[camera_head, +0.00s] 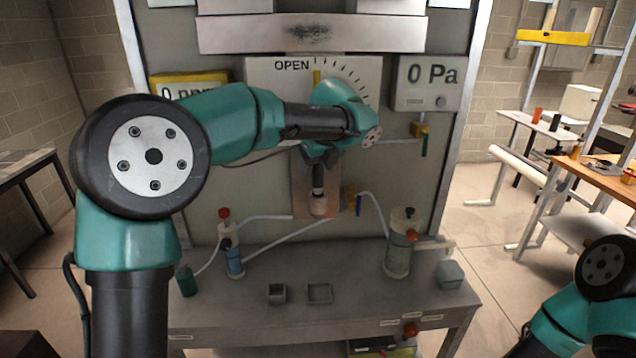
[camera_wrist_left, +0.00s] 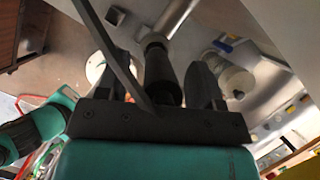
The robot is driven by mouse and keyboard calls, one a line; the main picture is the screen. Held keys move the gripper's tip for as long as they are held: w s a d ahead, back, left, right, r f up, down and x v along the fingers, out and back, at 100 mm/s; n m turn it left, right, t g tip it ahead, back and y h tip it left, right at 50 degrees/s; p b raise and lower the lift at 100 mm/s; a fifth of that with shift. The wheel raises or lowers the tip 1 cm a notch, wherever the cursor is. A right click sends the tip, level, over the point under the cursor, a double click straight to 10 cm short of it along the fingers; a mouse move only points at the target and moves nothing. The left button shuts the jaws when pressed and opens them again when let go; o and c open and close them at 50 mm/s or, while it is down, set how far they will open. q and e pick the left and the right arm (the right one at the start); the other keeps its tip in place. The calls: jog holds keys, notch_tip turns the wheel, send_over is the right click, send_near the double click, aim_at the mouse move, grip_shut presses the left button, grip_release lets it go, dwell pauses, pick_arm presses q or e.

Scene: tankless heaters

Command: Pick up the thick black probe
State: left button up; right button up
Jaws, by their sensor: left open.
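A thick black cylinder that looks like the black probe (camera_head: 318,176) stands upright in front of the copper-coloured panel, with a pale fitting at its lower end. My left gripper (camera_head: 319,152) is at its upper part, pointing down, partly hidden by my own wrist. In the left wrist view the black probe (camera_wrist_left: 159,72) lies between the two spread fingers of my left gripper (camera_wrist_left: 161,84), with a grey piece at its far end. The fingers are open, with gaps visible beside the probe. My right arm shows at the lower right of the head view; its gripper is out of view.
A metal bench (camera_head: 345,312) holds two small grey open boxes (camera_head: 320,293), a blue-filled tube (camera_head: 233,258), a clear cylinder (camera_head: 399,252) and a green bottle (camera_head: 187,280). Pale hoses (camera_head: 275,240) run near the probe. A yellow clip with a green piece (camera_head: 422,138) is at right.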

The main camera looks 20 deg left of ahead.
pick_arm(q)
jog(key=c, duration=1.1)
jog(key=shift+o, duration=0.2)
jog(key=shift+r, duration=0.15)
notch_tip(320, 180, up, 7)
jog(key=shift+f, duration=0.2)
jog(key=shift+s+d+r, duration=0.1)
jog(key=shift+s+d, duration=0.1)
jog(key=shift+d, duration=0.05)
jog(key=s+d, duration=1.2)
jog(key=shift+d, duration=0.25)
